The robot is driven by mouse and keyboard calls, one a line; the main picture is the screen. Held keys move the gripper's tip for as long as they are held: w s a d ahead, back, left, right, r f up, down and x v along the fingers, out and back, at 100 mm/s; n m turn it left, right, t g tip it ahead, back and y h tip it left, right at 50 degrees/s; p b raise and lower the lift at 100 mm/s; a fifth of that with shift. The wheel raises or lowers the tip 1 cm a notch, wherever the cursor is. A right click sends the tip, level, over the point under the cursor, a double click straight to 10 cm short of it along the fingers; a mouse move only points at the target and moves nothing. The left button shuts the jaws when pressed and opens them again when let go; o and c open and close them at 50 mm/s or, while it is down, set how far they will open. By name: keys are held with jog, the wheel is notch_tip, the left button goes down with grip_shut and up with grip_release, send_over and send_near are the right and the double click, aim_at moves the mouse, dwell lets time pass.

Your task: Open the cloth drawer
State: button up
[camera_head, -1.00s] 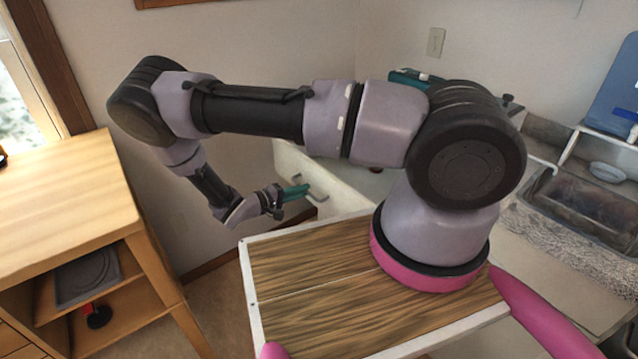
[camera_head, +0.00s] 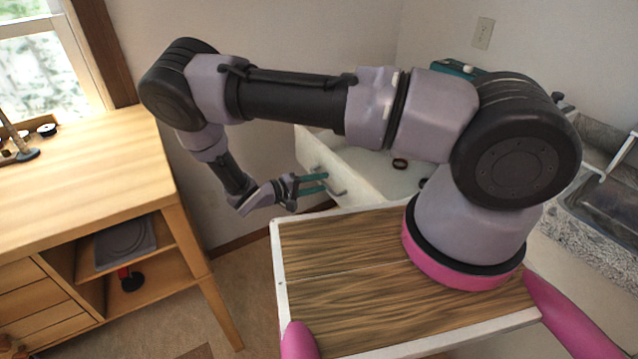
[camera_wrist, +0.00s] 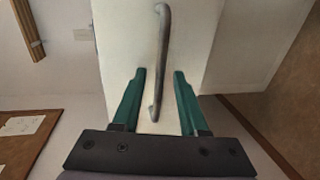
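A white drawer front (camera_head: 322,162) with a grey metal bar handle (camera_head: 337,187) stands behind my work surface. In the wrist view the handle (camera_wrist: 163,45) runs upright in the picture across the white front (camera_wrist: 125,40). My gripper (camera_head: 322,182) has teal fingers that are spread apart. In the wrist view my gripper (camera_wrist: 160,72) has the handle's lower end in the gap between its fingers, with room on both sides. Neither finger visibly touches it. Behind the front, a white surface with a dark ring-like item shows; I cannot tell how far the drawer is pulled out.
A wooden desk (camera_head: 90,180) with shelves and drawers stands at the left, under a window. A grey sink (camera_head: 610,205) and stone counter are at the right. Open floor (camera_head: 255,285) lies between the desk and my base.

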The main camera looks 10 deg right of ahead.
jog(key=v, duration=0.7)
jog(key=shift+a, duration=0.25)
dwell(0.3)
